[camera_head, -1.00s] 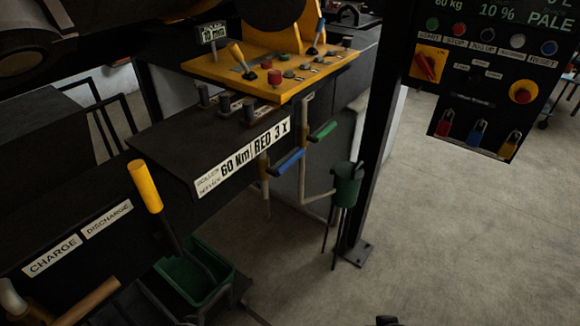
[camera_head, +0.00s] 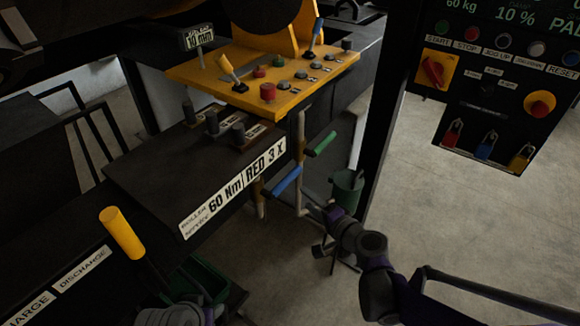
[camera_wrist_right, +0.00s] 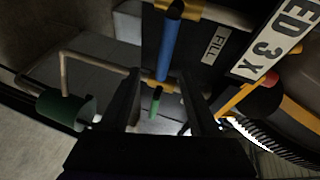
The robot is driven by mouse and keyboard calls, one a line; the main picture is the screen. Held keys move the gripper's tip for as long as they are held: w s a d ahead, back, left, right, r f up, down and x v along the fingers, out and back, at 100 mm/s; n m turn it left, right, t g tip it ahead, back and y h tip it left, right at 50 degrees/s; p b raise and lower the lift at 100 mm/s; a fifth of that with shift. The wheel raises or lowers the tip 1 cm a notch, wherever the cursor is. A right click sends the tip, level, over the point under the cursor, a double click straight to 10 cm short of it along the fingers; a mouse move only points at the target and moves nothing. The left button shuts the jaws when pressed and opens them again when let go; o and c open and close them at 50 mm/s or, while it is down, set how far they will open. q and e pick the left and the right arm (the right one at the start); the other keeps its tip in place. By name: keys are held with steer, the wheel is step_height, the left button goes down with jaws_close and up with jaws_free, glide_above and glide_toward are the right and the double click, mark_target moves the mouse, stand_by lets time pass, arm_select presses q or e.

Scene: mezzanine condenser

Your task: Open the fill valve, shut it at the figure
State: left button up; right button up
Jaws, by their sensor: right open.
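The fill valve has a blue lever handle (camera_head: 287,180) on a pipe below the yellow control panel. In the right wrist view the blue handle (camera_wrist_right: 170,50) stands beside a FILL label (camera_wrist_right: 214,46). My right gripper (camera_head: 313,208) is just below and right of the blue handle in the head view. In the wrist view its dark fingers (camera_wrist_right: 160,108) are apart and empty, with the blue handle beyond them, not between them. A green lever handle (camera_head: 320,144) is behind the blue one. My left gripper is not in view; part of my left arm shows at the bottom.
A green funnel-like cup (camera_head: 347,190) on thin legs stands right of the pipes, near a dark post (camera_head: 383,130). A yellow lever (camera_head: 122,232) rises at the left. The figure panel (camera_head: 510,60) at upper right reads 60 kg and 10 %. The floor at right is clear.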

mark_target(292, 180)
steer(key=shift+m+t, duration=0.4)
steer(key=shift+m, duration=0.1)
steer(key=x, duration=1.2)
steer(key=shift+w+d+r+p, duration=0.15)
steer(key=shift+w+d+p, duration=0.1)
steer(key=shift+d+p, duration=0.1)
jaws_close()
stand_by(0.4)
